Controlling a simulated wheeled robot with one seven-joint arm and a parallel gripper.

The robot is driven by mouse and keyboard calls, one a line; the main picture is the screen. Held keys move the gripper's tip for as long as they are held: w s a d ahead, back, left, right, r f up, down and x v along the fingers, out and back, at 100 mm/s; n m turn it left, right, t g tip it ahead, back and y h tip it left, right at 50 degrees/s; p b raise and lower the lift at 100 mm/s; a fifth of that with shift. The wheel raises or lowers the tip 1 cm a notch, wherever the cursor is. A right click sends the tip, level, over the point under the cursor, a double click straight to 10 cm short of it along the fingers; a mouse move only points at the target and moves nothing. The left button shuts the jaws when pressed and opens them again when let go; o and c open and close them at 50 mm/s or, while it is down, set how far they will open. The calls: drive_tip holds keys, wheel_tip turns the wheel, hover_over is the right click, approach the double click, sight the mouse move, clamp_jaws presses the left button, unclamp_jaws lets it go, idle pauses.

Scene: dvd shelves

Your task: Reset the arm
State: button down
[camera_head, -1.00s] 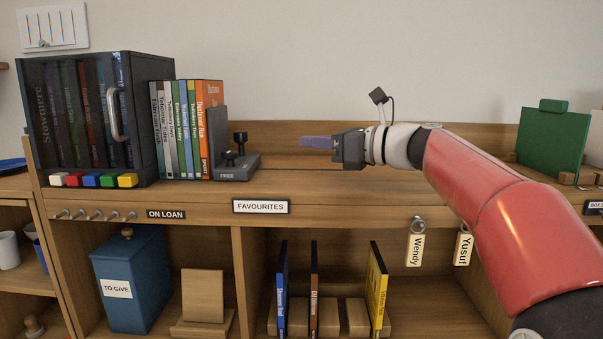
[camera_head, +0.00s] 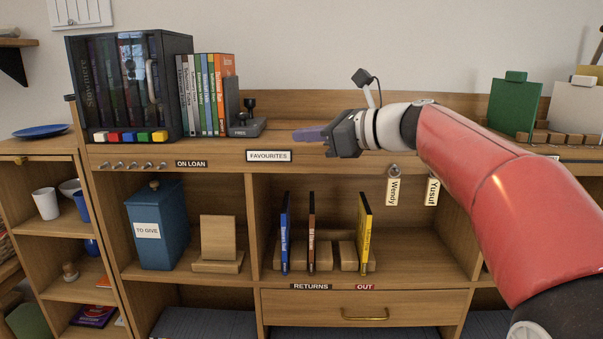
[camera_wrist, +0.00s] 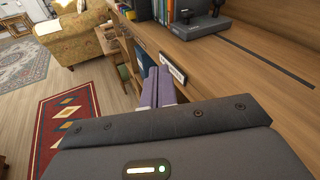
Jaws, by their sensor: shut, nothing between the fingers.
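My gripper (camera_head: 308,134) is in front of the upper shelf edge, just right of the FAVOURITES label (camera_head: 268,156), with its purple fingers pointing left. In the wrist view the two fingers (camera_wrist: 156,88) lie side by side, shut with nothing between them. My red and white arm reaches in from the right, roughly level at the wrist. No object is held.
A dark glass-fronted case (camera_head: 130,85), a row of DVDs (camera_head: 205,95) and a black bookend (camera_head: 245,118) stand on the top left. Key tags (camera_head: 392,191) hang below the shelf edge near my wrist. Below are a blue TO GIVE box (camera_head: 158,228) and several upright DVDs (camera_head: 364,235).

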drive_tip(key=s+d+f+n+h, duration=0.4)
drive_tip(key=s+f+n, duration=0.3)
drive_tip(key=s+f, duration=0.2)
drive_tip(key=s+d+f+n+g+h, duration=0.1)
drive_tip(key=s+d+f+n+h, duration=0.4)
drive_tip(key=s+f, duration=0.5)
drive_tip(key=s+d+f+n+g+h, duration=0.1)
drive_tip(key=s+d+f+n+h, duration=0.3)
drive_tip(key=s+f+n, duration=0.6)
drive_tip(key=shift+s+d+f+h, duration=0.2)
drive_tip(key=shift+d+h, duration=0.1)
drive_tip(key=shift+d, duration=0.3)
